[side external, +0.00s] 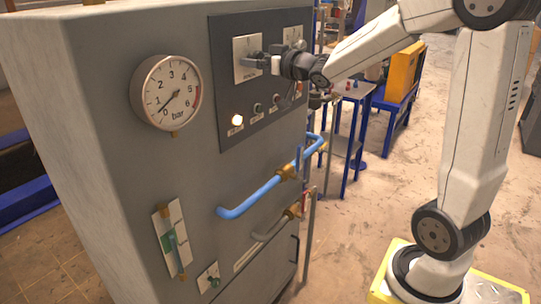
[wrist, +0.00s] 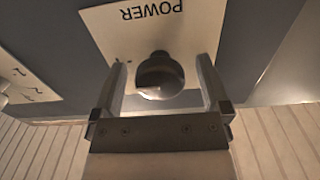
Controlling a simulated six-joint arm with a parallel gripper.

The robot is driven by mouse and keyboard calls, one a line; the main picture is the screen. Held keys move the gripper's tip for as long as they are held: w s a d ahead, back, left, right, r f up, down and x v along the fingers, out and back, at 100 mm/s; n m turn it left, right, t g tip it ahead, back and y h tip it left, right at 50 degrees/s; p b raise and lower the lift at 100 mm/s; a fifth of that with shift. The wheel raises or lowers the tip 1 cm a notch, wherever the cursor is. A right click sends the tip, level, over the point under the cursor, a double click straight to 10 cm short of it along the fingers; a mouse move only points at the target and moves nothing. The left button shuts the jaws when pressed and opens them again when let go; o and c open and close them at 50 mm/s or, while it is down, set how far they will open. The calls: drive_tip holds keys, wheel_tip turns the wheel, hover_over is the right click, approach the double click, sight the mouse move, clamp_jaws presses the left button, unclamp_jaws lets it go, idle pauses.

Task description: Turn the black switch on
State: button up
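The black switch (wrist: 160,76) is a dark round knob on a white plate (wrist: 110,22) marked POWER, upside down in the wrist view. In the side external view the plate (side external: 243,47) is at the upper part of the grey chamber's dark panel; the switch there is mostly hidden by my gripper (side external: 261,63). In the wrist view my gripper (wrist: 162,64) is open, with one finger on each side of the knob and a visible gap to it on both sides. The knob's pointer direction cannot be made out.
A second white plate (side external: 292,36) sits right of the POWER plate. Below are a glowing lamp (side external: 237,121) and several small buttons. A pressure gauge (side external: 167,93) is at left. Blue pipes (side external: 250,200) stick out lower down. A blue-legged table (side external: 352,130) stands behind.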

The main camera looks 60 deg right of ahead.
drive_tip(key=shift+s, duration=0.1)
drive_tip(key=s, duration=0.7)
drive_tip(key=shift+s, duration=0.3)
drive_tip(key=shift+f, duration=0.1)
idle(0.4)
drive_tip(key=s+a+f+m+g+h, duration=0.1)
drive_tip(key=a+f+g, duration=0.25)
drive_tip(key=f, duration=0.45)
drive_tip(key=a+f+m+g+h, duration=0.15)
drive_tip(key=f+g, duration=0.25)
drive_tip(key=f, duration=0.4)
drive_tip(key=s+a+f+n+g+y, duration=0.2)
drive_tip(key=s+a+f+g, duration=0.6)
drive_tip(key=s+a+f, duration=0.2)
drive_tip(key=shift+s+f+n, duration=0.35)
drive_tip(key=shift+s+f, duration=0.35)
drive_tip(key=shift+f, duration=0.05)
drive_tip(key=shift+y, duration=0.25)
drive_tip(key=shift+c, duration=0.2)
